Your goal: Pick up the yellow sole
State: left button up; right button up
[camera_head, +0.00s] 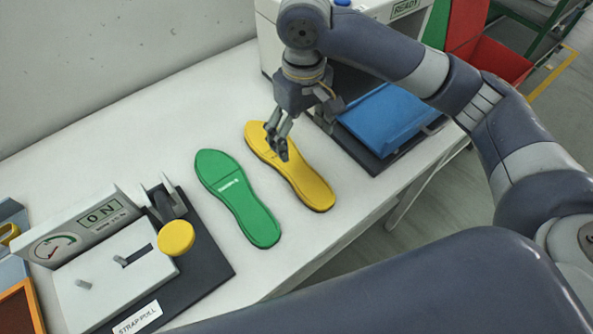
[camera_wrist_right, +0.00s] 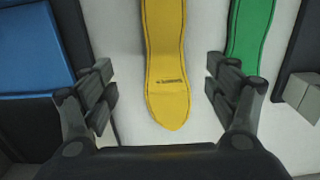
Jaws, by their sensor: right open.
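The yellow sole (camera_head: 304,182) lies flat on the white table, to the right of a green sole (camera_head: 239,199). My right gripper (camera_head: 277,150) is over the far half of the yellow sole and hides a little of it. In the right wrist view my right gripper (camera_wrist_right: 160,92) is open and empty, with one finger on each side of the yellow sole (camera_wrist_right: 166,60). The green sole (camera_wrist_right: 249,38) shows just beyond the finger on the right in that view. My left gripper is not in view.
A strap-pull device (camera_head: 215,262) with a gauge and yellow knob stands at the left. A machine with a READY label (camera_head: 408,7) and a blue pad (camera_head: 390,118) stand at the right. A red bin (camera_head: 497,62) is beyond the table. Bare white table (camera_head: 135,145) lies at the back left.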

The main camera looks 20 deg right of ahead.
send_over(300, 172)
jog(key=f, duration=0.4)
jog(key=shift+w+d+f, duration=0.2)
jog(key=shift+d+f, duration=0.1)
jog(key=shift+f, duration=0.1)
jog(key=f, duration=0.4)
jog(key=shift+s+a+f+p, duration=0.2)
jog(key=shift+a+f+p, duration=0.05)
jog(key=shift+f+p, duration=0.15)
jog(key=shift+f, duration=0.5)
jog(key=c, duration=1.3)
